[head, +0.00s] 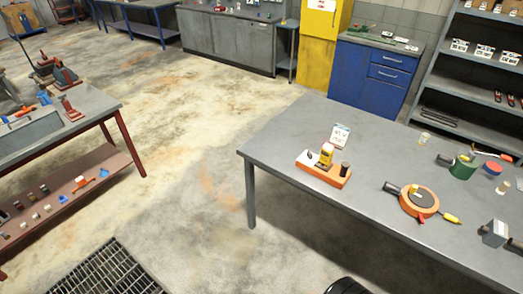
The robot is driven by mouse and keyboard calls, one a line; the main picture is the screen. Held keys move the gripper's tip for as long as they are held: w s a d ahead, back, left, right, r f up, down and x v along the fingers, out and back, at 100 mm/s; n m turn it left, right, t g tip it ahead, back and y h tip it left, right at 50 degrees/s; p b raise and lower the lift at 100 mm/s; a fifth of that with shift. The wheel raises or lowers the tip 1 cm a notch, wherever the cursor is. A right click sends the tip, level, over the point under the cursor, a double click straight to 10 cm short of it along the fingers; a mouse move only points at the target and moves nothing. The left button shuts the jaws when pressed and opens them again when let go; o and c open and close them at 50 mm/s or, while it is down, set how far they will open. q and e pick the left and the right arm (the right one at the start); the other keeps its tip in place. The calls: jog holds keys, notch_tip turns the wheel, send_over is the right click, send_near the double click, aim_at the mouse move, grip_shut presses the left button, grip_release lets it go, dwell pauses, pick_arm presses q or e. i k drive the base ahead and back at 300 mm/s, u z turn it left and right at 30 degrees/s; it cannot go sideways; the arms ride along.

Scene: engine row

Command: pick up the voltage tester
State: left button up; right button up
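A small yellow device with a dark face (326,154), which looks like the voltage tester, stands upright in an orange holder (311,169) on the grey table (290,135) at the right. A dark cylinder (345,170) stands at the holder's right end, and a small white-and-black item is at its left end. The items are too small to name surely. Neither of my grippers is in view.
A white card (340,136) stands behind the holder. To the right are a round orange item (419,202) with a yellow-tipped end, a green cylinder (463,167) and a grey block (494,233). The table's left part is clear. Open floor lies left, with a floor grate (103,272).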

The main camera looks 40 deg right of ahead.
aim_at(327, 152)
jog(key=u, duration=0.55)
jog(key=k, duration=1.35)
jog(key=z, duration=1.4)
jog(key=i, duration=0.2)
jog(key=z, duration=0.15)
